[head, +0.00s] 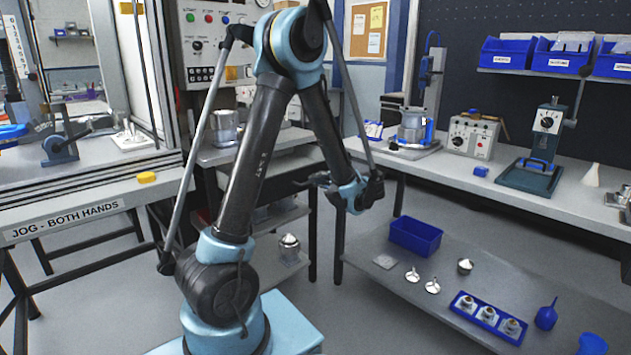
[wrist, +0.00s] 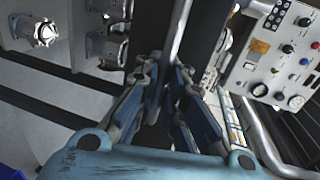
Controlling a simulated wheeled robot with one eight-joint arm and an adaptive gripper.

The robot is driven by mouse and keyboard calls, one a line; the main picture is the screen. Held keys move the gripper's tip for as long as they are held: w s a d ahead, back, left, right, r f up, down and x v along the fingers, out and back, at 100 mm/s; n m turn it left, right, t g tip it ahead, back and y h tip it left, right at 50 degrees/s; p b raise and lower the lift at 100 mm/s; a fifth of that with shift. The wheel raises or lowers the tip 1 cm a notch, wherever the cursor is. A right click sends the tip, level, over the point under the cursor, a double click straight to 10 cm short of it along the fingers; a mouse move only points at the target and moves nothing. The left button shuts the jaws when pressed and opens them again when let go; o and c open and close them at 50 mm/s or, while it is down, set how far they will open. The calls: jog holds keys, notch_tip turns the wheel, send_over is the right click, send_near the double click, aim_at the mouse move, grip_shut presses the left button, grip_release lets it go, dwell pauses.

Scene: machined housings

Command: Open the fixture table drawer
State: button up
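The fixture table (head: 228,153) is the grey table at centre, behind my arm, with machined metal parts on its top.
A machine with a button panel (head: 213,45) stands behind the table. A workbench (head: 460,170) runs along the right, with a blue bin (head: 415,235) and metal parts on its lower shelf. A metal part (head: 289,243) sits under the fixture table. Grey floor is clear between them.

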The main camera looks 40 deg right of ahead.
jog(key=o, duration=0.3)
jog(key=v, duration=1.2)
dwell(0.8)
